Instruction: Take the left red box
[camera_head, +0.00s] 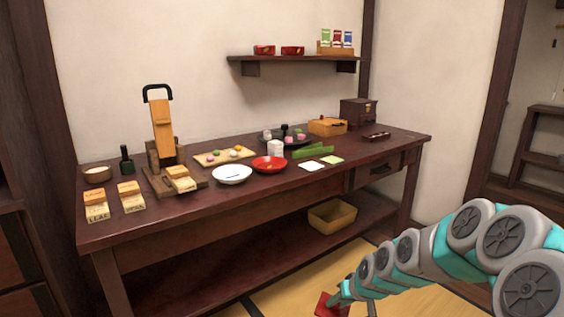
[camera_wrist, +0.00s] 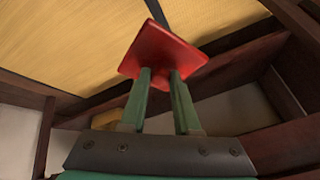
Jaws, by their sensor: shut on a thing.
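A red square, flat-looking piece (camera_wrist: 165,45) is held between the two green fingers of my gripper (camera_wrist: 160,76) in the wrist view. It also shows at the bottom of the head view (camera_head: 326,306), low over the floor in front of the table. Whether it is a whole box or a lid, I cannot tell. Two small red boxes stand on the wall shelf in the head view, a left red box (camera_head: 264,50) and a right red box (camera_head: 292,51), side by side and apart from my gripper.
The dark wall shelf (camera_head: 245,58) also bears a wooden holder with colored packets (camera_head: 337,40). Below it, a long dark table (camera_head: 230,200) carries a white bowl (camera_head: 232,175), a red dish (camera_head: 270,164) and a wooden slicer (camera_head: 162,130). A yellow bin (camera_head: 332,216) sits on its lower board.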

